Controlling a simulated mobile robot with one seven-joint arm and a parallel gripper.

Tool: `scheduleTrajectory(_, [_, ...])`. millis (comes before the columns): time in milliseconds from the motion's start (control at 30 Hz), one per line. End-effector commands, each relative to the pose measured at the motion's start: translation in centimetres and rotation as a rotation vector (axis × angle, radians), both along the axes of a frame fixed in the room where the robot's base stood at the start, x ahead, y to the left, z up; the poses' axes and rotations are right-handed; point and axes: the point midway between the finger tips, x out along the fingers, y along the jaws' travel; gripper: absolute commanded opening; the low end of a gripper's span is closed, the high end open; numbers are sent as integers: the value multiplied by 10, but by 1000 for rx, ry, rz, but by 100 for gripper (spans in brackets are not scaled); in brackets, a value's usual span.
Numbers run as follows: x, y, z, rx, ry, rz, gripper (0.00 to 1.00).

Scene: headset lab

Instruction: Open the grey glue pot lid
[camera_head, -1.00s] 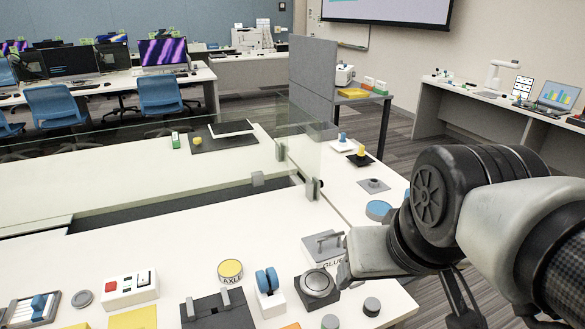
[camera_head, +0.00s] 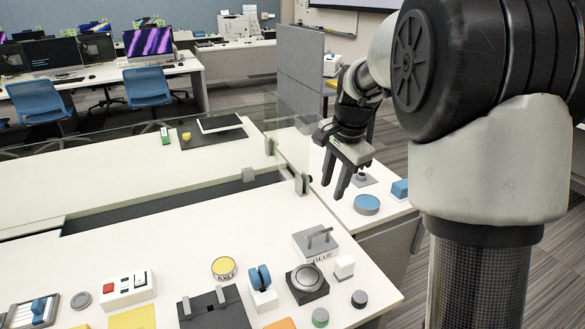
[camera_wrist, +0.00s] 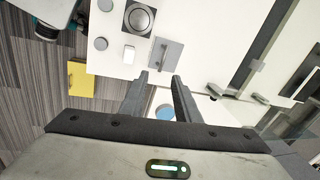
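The grey glue pot (camera_head: 316,255) stands on the white table, marked GLUE on its front. Its flat grey lid (camera_head: 306,238) has a bar handle (camera_head: 321,235) and lies shut on top. The lid also shows in the wrist view (camera_wrist: 167,61), just beyond my fingertips. My gripper (camera_head: 336,192) is open and empty, pointing down, behind and above the pot, apart from it. Its two spread fingers also show in the wrist view (camera_wrist: 159,77).
A black box with a round grey top (camera_head: 307,279) and a white block (camera_head: 344,267) stand close in front of the pot. A blue spool holder (camera_head: 262,280) is to its left. A blue disc (camera_head: 367,204) lies behind right. A glass panel (camera_head: 285,150) stands behind.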

Motion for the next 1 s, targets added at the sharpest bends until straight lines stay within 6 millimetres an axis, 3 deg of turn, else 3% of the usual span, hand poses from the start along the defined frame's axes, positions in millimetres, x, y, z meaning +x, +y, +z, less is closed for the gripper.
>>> scheduleTrajectory(100, [24, -3, -20, 16, 35, -96, 30])
scheduleTrajectory(200, [33, -4, -30, 23, 47, -136, 30])
scheduleTrajectory(467, [39, -3, -60, 24, 52, -149, 30])
scheduleTrajectory(1000, [60, 5, -172, 24, 51, -147, 30])
